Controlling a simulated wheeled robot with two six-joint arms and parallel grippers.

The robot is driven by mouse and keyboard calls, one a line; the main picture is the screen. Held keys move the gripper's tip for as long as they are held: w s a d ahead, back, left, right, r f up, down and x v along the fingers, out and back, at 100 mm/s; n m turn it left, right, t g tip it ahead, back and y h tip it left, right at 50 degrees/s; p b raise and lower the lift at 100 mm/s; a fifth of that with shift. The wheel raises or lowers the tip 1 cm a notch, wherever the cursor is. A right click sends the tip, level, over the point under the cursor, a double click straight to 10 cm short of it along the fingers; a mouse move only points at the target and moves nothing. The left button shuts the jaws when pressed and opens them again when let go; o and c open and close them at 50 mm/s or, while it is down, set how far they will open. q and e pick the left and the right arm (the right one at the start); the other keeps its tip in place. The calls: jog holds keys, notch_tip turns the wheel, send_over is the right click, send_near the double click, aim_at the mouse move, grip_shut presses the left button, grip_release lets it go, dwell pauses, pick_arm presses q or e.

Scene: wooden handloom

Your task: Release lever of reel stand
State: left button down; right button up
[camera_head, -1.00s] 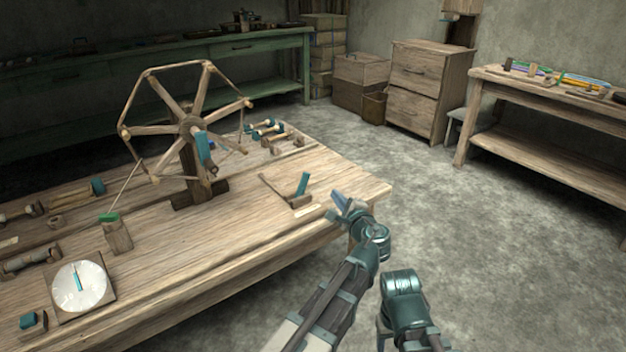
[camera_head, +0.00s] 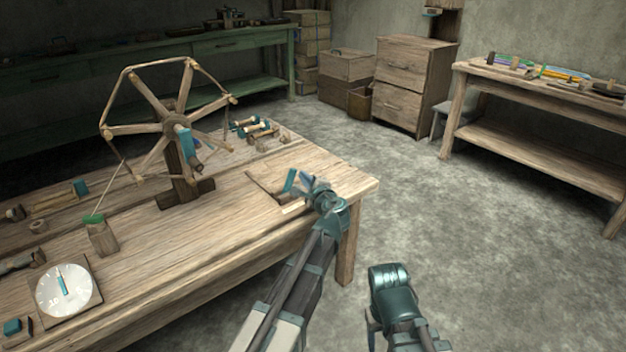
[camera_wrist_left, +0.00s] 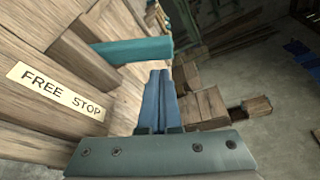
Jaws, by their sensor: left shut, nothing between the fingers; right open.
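The lever (camera_head: 289,180) has a teal handle and stands by a wooden plate near the bench's right end. In the left wrist view the teal handle (camera_wrist_left: 135,50) lies ahead of the fingers, above a label plate (camera_wrist_left: 55,92) reading FREE STOP. My left gripper (camera_head: 307,180) is shut and empty, just right of the handle. In the left wrist view its blue closed fingers (camera_wrist_left: 158,98) point toward the handle; I cannot tell whether they touch. The reel stand (camera_head: 178,165) carries a spoked wooden reel to the left. My right gripper (camera_head: 373,328) is low, off the bench, its fingers mostly hidden.
The bench (camera_head: 225,240) also holds a round white dial (camera_head: 64,288), a wooden block with a green top (camera_head: 102,238) and several spools (camera_head: 252,127). Bare floor (camera_head: 440,240) lies to the right. A side table (camera_head: 540,95) and drawers (camera_head: 413,85) stand farther back.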

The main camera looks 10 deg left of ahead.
pick_arm(q)
jog(key=shift+s+a+r, duration=0.25)
jog(key=shift+s+a, duration=0.1)
jog(key=shift+s, duration=0.1)
